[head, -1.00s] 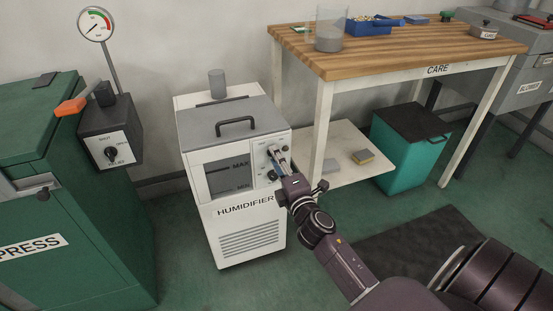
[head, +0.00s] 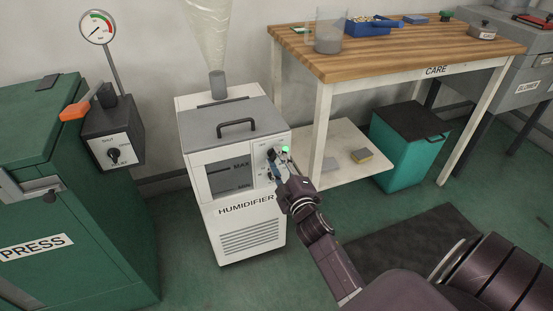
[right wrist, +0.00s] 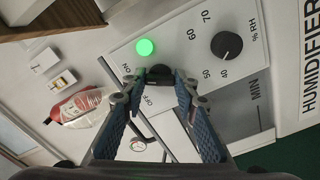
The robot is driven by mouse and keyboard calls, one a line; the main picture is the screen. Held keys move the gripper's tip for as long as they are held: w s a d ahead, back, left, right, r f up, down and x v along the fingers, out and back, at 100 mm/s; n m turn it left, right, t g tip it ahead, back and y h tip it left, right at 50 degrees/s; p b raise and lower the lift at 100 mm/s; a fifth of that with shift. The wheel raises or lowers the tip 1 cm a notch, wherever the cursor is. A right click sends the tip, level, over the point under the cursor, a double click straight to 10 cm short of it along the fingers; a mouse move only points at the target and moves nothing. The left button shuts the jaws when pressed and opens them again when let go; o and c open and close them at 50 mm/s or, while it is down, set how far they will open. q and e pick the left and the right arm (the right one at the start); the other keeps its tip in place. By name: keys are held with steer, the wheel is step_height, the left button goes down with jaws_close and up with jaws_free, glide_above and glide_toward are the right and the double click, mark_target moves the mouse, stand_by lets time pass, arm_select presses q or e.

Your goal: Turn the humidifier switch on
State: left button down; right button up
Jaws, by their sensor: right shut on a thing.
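The white humidifier (head: 235,165) stands on the floor with its control panel facing forward. Its small black switch (right wrist: 158,70) sits between the ON and OFF labels in the right wrist view. A green lamp (head: 285,149) is lit on the panel, and it glows in the right wrist view too (right wrist: 145,47). Pale mist (head: 203,32) rises from the grey outlet (head: 217,85). My right gripper (head: 275,166) is at the panel, its blue-padded fingertips closed on the switch and partly hiding it. My left gripper is not in view.
A black humidity dial (right wrist: 227,45) sits beside the switch. The green press (head: 70,220) with a gauge (head: 98,27) stands to the left. The wooden-topped CARE table (head: 400,50) and a teal bin (head: 408,150) are on the right.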

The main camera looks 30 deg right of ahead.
steer(key=shift+f, duration=0.1)
stand_by(0.3)
steer(key=o, duration=1.2)
steer(key=shift+c, duration=0.2)
steer(key=shift+s, duration=0.1)
steer(key=v, duration=1.2)
